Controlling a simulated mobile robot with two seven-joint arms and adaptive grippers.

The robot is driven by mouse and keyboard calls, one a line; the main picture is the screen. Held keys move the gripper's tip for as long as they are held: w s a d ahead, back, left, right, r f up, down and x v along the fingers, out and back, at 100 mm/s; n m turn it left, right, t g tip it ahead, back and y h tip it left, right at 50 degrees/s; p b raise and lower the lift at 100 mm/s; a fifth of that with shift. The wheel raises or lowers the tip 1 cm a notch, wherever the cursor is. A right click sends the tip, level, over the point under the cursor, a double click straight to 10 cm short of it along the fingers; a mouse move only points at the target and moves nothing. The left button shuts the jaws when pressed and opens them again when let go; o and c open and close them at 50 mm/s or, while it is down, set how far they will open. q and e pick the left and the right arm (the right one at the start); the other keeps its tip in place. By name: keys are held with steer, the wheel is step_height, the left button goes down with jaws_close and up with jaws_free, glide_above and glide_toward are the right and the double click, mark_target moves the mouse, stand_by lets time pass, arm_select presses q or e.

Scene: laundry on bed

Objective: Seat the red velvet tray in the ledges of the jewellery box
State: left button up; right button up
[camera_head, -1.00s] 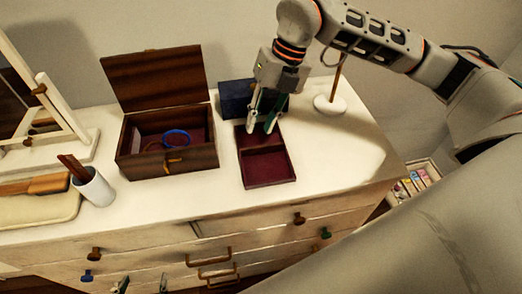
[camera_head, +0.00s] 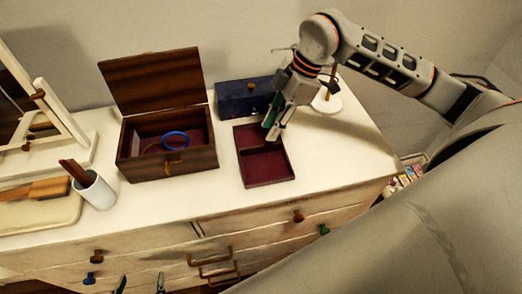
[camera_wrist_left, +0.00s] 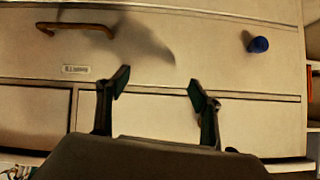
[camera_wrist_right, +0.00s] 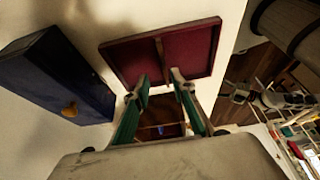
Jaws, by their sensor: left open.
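The red velvet tray (camera_head: 266,168) lies flat on the dresser top, with a divider between two compartments. It also shows in the right wrist view (camera_wrist_right: 190,50). My right gripper (camera_head: 271,132) is over the tray's back compartment; its fingertips (camera_wrist_right: 160,82) are apart with nothing visibly held. I cannot tell whether they touch the tray. The wooden jewellery box (camera_head: 190,161) stands left of the tray, lid up, with a blue ring (camera_head: 175,140) inside. Its ledges are too small to make out. My left gripper (camera_head: 141,284) is open and empty before the drawer fronts (camera_wrist_left: 160,55).
A dark blue box (camera_head: 240,98) stands behind the tray, close to my right gripper. A white round stand (camera_head: 327,103) is to its right. A white cup (camera_head: 97,192) and a mirror frame (camera_head: 62,122) are at left. Bare dresser top lies between box and tray.

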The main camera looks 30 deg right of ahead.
mark_target(263, 145)
steer(key=shift+s+p+x, duration=0.15)
steer(key=shift+p+x, duration=0.1)
steer(key=shift+x, duration=1.35)
steer(key=shift+s+p+x, duration=0.15)
steer(key=shift+p+x, duration=0.05)
steer(key=shift+x, duration=1.35)
steer(key=shift+a, duration=0.1)
jaws_close()
